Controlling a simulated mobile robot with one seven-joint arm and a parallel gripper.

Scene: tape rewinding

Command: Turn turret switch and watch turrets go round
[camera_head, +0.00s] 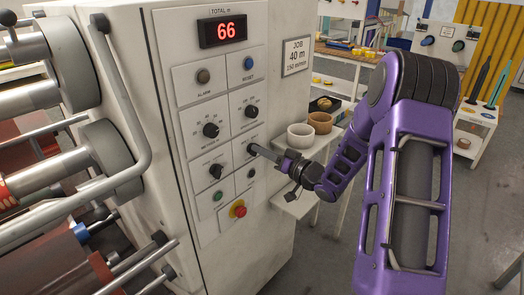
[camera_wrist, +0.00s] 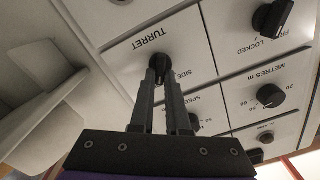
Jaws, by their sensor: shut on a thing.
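The turret switch (camera_wrist: 158,63) is a small black knob on a white panel plate marked TURRET in the wrist view, where the lettering appears upside down. My gripper (camera_wrist: 165,80) is shut on this knob, its two grey fingers pointing at the panel. In the head view my gripper (camera_head: 255,150) reaches the right side of the panel, and its fingertips mostly hide the knob. The turret parts, grey discs and shafts such as the upper disc (camera_head: 70,62) and lower disc (camera_head: 107,147), stand left of the panel.
The panel also has other knobs (camera_head: 211,130), a red emergency button (camera_head: 239,209) close below, and a display (camera_head: 222,31) reading 66. A sign (camera_head: 296,57) says JOB 40 m.

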